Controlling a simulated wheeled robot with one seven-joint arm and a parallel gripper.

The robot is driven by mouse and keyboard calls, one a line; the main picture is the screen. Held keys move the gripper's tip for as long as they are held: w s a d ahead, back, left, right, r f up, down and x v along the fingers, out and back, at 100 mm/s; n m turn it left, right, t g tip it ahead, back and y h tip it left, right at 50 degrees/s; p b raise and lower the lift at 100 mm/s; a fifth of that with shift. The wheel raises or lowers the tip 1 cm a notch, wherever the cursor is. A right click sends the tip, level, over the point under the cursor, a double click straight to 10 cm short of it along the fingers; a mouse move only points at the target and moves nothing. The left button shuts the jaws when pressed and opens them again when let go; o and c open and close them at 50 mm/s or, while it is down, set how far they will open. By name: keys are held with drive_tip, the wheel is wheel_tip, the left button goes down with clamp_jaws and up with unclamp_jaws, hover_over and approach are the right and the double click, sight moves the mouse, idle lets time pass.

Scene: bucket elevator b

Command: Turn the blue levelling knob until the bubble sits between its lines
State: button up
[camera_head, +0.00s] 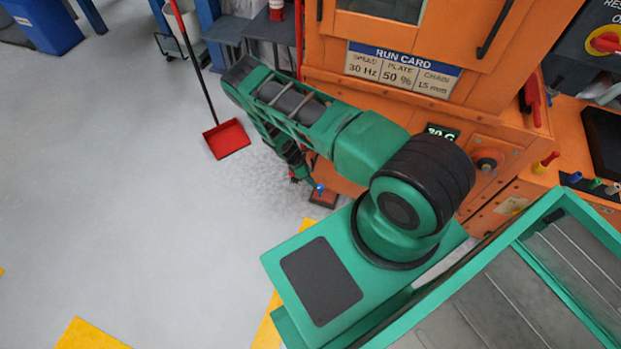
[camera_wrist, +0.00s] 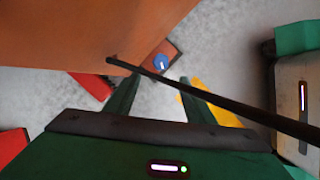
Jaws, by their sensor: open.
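The blue levelling knob (camera_head: 319,188) is small and sits on a dark foot plate (camera_head: 324,201) at the base of the orange machine. The knob also shows in the wrist view (camera_wrist: 160,62), with a white mark on it. My gripper (camera_head: 301,174) is low, close beside the knob, partly hidden by my arm in the head view. In the wrist view my gripper (camera_wrist: 160,92) has its two green fingers apart, with nothing between them. The knob lies beyond the fingertips, roughly in line with the gap. I cannot make out the bubble or its lines in either view.
The orange machine (camera_head: 400,98) with its run card stands close by. A thin dark rod (camera_wrist: 215,98) crosses the wrist view in front of the fingers. A red dustpan (camera_head: 227,138) and pale scattered material (camera_head: 262,172) lie on the floor. Open floor is at the left.

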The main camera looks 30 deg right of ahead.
drive_tip(key=m+t+y, duration=0.1)
drive_tip(key=m+t, duration=0.4)
drive_tip(key=m, duration=1.7)
approach(320, 186)
drive_tip(key=x, duration=0.8)
drive_tip(key=shift+s, duration=0.15)
drive_tip(key=shift+d, duration=0.1)
drive_tip(key=c, duration=1.1)
